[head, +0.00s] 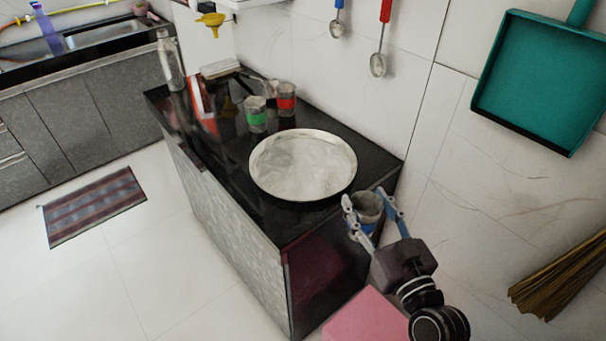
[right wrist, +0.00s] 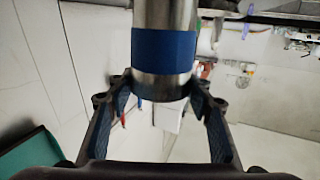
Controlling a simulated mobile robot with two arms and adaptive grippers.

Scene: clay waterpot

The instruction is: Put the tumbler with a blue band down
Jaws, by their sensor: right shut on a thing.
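The metal tumbler with a blue band (head: 367,206) is between the fingers of my right gripper (head: 374,222), at the right end of the black counter in the head view. In the right wrist view, the tumbler (right wrist: 164,53) stands large between my right fingers (right wrist: 163,100), with its blue band around the steel body. My right gripper is shut on it. The fingers hide part of the tumbler in the head view, and I cannot tell whether its base touches the counter. My left gripper is not in view.
A wide steel plate (head: 262,184) lies on the black counter (head: 228,150) just left of the tumbler. A green-banded tumbler (head: 257,117) and a red-banded tumbler (head: 287,99) stand behind it. A pink box-like thing (head: 366,318) is below my right arm. The counter's right end is narrow.

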